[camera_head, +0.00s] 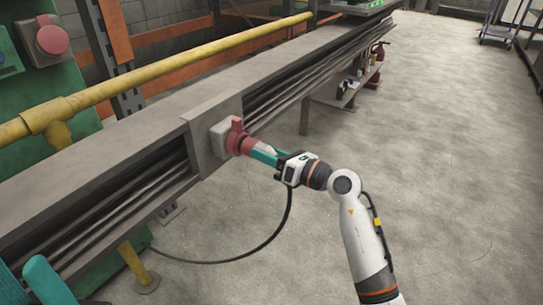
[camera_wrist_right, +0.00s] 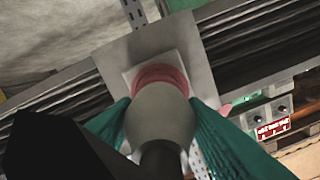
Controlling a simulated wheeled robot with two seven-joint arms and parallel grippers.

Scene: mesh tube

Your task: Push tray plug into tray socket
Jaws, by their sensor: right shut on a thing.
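The tray socket (camera_head: 222,140) is a light grey box with a red lid (camera_head: 236,127) raised, on a metal plate on the side of the cable tray. My right gripper (camera_head: 266,155) is shut on the tray plug (camera_head: 246,146), right in front of the socket. In the right wrist view the plug's grey body (camera_wrist_right: 160,113) sits between the teal fingers, lined up with the pale socket box (camera_wrist_right: 131,77). A red ring shows where they meet; how deep the plug sits is hidden. My left gripper's teal fingers (camera_head: 28,281) show apart at the lower left, partly cut off.
A black cable (camera_head: 240,258) hangs from the plug and loops over the floor. A yellow pipe (camera_head: 170,66) runs above the long cable tray (camera_head: 110,150). A green panel with another red socket (camera_head: 52,38) stands at the upper left.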

